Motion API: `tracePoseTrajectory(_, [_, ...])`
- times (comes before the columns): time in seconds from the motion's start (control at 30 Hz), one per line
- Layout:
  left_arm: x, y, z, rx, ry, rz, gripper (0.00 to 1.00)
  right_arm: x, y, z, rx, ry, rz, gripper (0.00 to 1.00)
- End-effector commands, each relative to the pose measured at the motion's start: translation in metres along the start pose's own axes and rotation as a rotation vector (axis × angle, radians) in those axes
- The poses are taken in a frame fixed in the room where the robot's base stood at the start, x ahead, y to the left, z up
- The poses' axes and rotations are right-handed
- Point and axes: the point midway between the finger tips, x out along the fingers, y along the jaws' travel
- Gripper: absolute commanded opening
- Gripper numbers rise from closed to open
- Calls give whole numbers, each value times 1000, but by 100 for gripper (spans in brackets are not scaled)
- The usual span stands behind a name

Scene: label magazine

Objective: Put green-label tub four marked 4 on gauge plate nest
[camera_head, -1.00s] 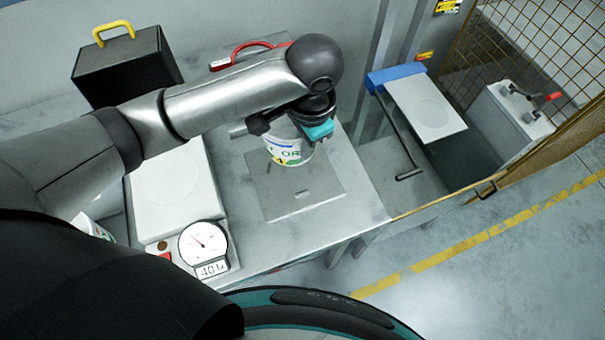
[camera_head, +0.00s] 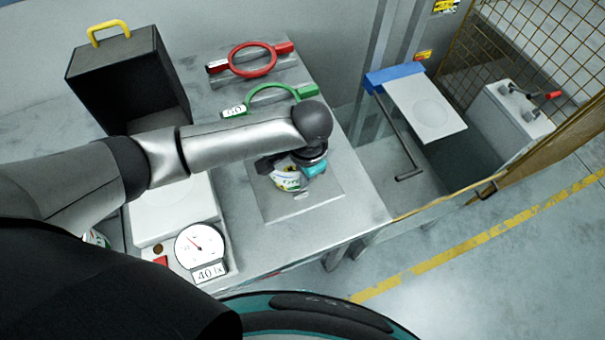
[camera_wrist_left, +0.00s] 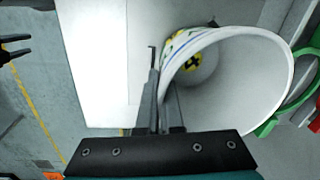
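A white tub (camera_head: 286,180) with a green and yellow label is under my left gripper (camera_head: 303,178), over a grey square plate (camera_head: 300,205). It looks tilted; its number is not readable. In the left wrist view, the tub's open mouth (camera_wrist_left: 245,85) faces the camera. The fingers of my left gripper (camera_wrist_left: 160,105) are close together, one on each side of its wall. A white plate (camera_head: 150,218) with a dial gauge (camera_head: 201,245) sits at the left, its top partly behind my arm. A dark two-pronged part (camera_wrist_left: 15,48), possibly my right gripper, shows at the left wrist view's edge.
A black case (camera_head: 120,75) with a yellow handle stands at the back left. A red ring (camera_head: 252,60) and a green ring (camera_head: 268,90) lie behind my arm. A white panel (camera_head: 425,108) with a blue edge is beyond the table, near a mesh fence (camera_head: 545,50).

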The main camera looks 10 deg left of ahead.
Motion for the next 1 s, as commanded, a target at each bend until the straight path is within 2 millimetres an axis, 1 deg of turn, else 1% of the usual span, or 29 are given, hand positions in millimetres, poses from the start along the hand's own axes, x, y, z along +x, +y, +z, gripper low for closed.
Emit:
tracePoseTrajectory(0.13, [3, 0, 0, -1, -1, 1, 0, 0, 0, 0, 0, 0, 0, 50])
tracePoseTrajectory(0.4, [3, 0, 0, -1, 0, 0, 31, 0, 0, 0, 0, 0, 0, 50])
tracePoseTrajectory(0.43, [3, 0, 0, -1, 0, 0, 33, 0, 0, 0, 0, 0, 0, 50])
tracePoseTrajectory(0.67, [2, 0, 0, -1, 0, 0, 33, 0, 0, 0, 0, 0, 0, 50])
tracePoseTrajectory(0.77, [-3, 0, -1, -1, 2, 0, 33, 0, 0, 0, 0, 0, 0, 50])
tracePoseTrajectory(0.87, [-17, 0, -1, -1, 4, 1, 33, -3, 0, 0, 0, 0, 0, 50])
tracePoseTrajectory(0.97, [-37, 0, -1, 0, 4, 1, 33, -6, 0, 0, 0, 0, 0, 50])
tracePoseTrajectory(1.0, [-46, 0, -2, 0, 5, 1, 33, -8, 0, -1, 0, 0, 0, 50])
